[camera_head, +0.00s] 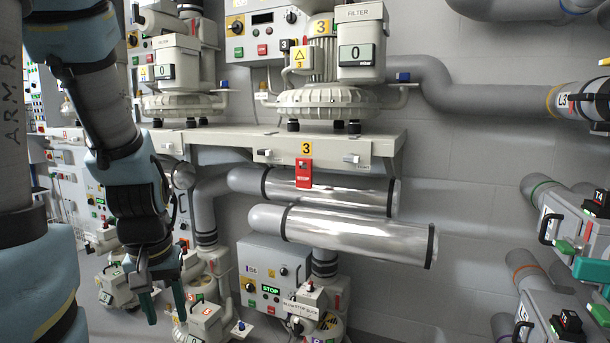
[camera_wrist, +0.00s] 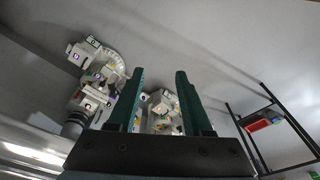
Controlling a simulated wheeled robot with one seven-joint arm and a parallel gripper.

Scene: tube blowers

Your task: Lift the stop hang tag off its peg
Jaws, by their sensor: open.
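The red stop hang tag (camera_head: 303,174) hangs on the front face of the shelf, just below the yellow "3" label, in the head view. Its peg is too small to make out clearly. My gripper (camera_head: 165,308) is at the lower left of the head view, pointing down, well apart from the tag and lower than it. Its two green fingers are spread with nothing between them. The wrist view also shows the open fingers (camera_wrist: 158,100); the tag is not seen there.
The shelf (camera_head: 225,137) carries a blower (camera_head: 325,100). Two shiny pipes (camera_head: 345,235) run below the tag. A grey control box (camera_head: 262,262) with a green STOP display stands under them. Valve units (camera_head: 570,220) stick out at the right. Bare wall lies between.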

